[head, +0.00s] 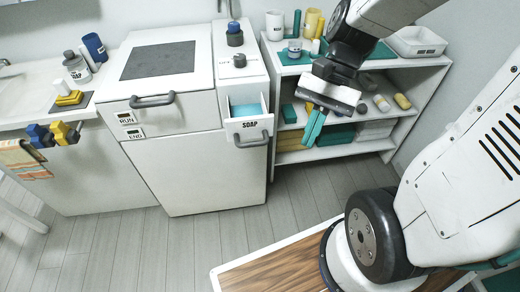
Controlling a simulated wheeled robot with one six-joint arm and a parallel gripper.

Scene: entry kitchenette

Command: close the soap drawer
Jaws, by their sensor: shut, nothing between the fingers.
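The soap drawer (250,133) is a small white drawer labelled SOAP at the upper right of the white machine. It stands out from the front, and its teal inside shows from above. A dark bar handle (252,143) runs across its front. My gripper (309,143) hangs to the right of the drawer, in front of the open shelf. Its teal fingers point down and are shut with nothing between them. The gripper appears apart from the drawer. How far it stands in front of the drawer is hard to tell.
The white machine (185,175) has a dark-topped lid and its own handle (152,101). A white shelf unit (345,150) with jars, bottles and boxes stands behind my gripper. A counter (30,95) with a soap bottle (77,68) is at left. Grey floor (180,250) in front is clear.

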